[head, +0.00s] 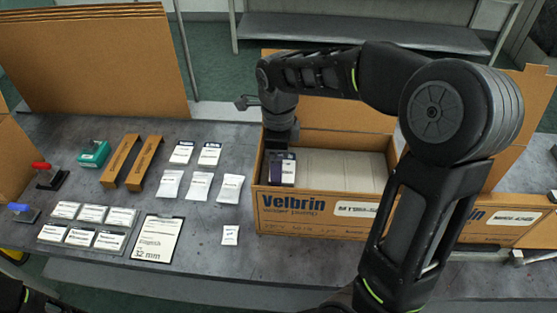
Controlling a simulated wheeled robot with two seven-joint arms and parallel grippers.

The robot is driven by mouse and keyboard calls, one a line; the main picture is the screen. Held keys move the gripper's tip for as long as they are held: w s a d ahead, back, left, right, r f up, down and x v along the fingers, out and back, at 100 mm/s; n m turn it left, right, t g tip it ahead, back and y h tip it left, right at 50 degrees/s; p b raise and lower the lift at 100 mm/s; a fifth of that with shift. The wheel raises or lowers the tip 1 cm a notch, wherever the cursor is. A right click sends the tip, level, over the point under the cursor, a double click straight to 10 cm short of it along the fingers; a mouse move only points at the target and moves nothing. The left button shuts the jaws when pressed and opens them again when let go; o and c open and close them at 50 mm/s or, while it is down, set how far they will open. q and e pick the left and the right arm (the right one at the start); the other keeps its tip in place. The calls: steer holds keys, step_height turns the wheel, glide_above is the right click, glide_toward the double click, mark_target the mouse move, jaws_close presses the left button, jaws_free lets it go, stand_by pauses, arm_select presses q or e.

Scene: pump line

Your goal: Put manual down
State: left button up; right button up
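A manual (282,173) with a dark and white cover is at the left end of the open Velbrin carton (300,205), inside its front wall. My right gripper (281,147) points down directly above the manual, at its top edge. The fingertips are small and dark here, so I cannot tell whether they grip it or are apart. Two similar white booklets with dark bands, a left one (181,152) and a right one (210,154), lie on the table left of the carton. My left gripper is out of view.
White packets (200,186) lie in a row left of the carton. A second carton (500,217) is at right. Bare table surrounds the small white card (230,235).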

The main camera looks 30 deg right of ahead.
steer(key=shift+f, duration=0.2)
steer(key=o, duration=1.2)
steer(key=shift+r, duration=0.1)
step_height(320, 180, up, 12)
steer(key=shift+r+p, duration=0.15)
steer(key=shift+p, duration=0.45)
